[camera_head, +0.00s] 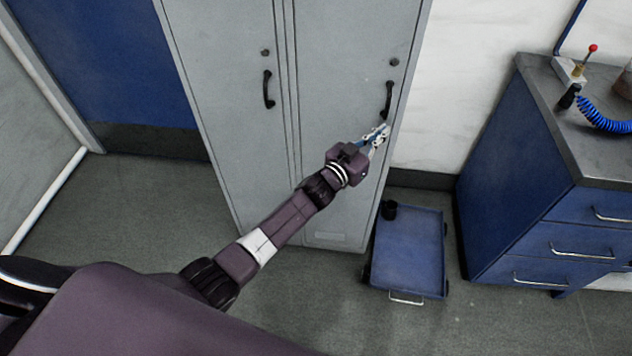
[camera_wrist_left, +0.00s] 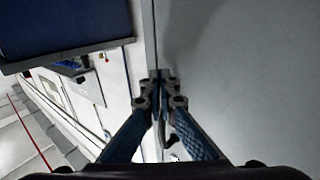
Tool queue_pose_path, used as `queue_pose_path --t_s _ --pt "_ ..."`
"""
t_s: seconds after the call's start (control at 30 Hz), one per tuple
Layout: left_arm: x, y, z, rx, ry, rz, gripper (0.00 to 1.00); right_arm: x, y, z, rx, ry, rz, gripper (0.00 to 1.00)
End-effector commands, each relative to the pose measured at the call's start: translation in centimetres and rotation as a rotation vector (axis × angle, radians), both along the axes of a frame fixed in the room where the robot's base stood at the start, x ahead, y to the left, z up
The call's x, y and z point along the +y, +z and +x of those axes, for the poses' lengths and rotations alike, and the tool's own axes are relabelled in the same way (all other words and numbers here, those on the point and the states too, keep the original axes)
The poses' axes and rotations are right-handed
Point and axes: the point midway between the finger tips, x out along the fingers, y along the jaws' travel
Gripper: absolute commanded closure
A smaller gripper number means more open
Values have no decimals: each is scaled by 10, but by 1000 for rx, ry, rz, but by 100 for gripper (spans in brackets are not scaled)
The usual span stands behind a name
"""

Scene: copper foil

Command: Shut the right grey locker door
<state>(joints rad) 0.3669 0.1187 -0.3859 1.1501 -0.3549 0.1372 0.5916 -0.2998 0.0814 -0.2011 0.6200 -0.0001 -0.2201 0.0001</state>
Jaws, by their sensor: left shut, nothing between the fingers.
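The grey locker has a left door (camera_head: 233,110) and a right door (camera_head: 345,75), each with a black handle. The right door looks flush with the locker front in the head view. My left gripper (camera_head: 377,135) is at the right door, just below its black handle (camera_head: 387,99), near the door's outer edge. In the left wrist view its fingers (camera_wrist_left: 160,78) are together and empty, close to or touching the grey door surface (camera_wrist_left: 245,75); exact contact is hard to tell. My right gripper is not in view.
A blue drawer cabinet (camera_head: 520,170) with a grey top stands further right. Floor in front of the locker is clear. A blue door (camera_head: 110,65) is at the left.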

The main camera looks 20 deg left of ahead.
Motion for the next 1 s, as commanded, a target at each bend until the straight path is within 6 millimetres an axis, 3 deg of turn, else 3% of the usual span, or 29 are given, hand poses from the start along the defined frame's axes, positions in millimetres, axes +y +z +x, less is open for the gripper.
queue_pose_path --t_s 0.3,1.0 --pt "2 0 17 0 0 1 100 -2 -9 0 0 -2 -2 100" --pt "2 4 16 -2 0 -2 100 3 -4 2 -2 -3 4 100"
